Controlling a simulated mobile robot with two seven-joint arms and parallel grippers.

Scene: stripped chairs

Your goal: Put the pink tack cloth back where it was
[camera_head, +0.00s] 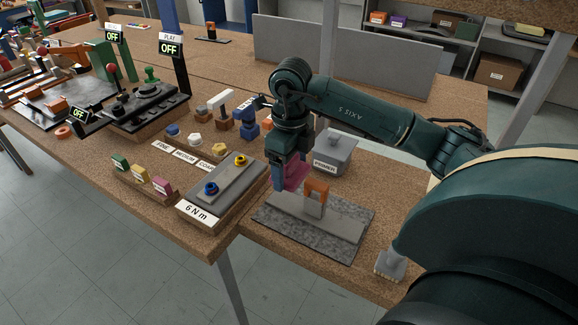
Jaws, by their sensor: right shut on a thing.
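My right gripper (284,182) is shut on the pink tack cloth (296,175), which is bunched beside its fingers. The gripper points down above the back left part of a grey board (330,222) on a speckled grey mat (350,252). Whether the cloth touches the board cannot be told. A piece with an orange handle (317,187) stands on the board just right of the cloth. My left gripper is not in view.
A grey lidded box labelled PRIMER (335,153) stands close behind the gripper. A sloped "6 N m" block (222,192) is to the left, with labelled green, yellow and pink blocks (162,188) beyond it. Bare tabletop shows right of the mat.

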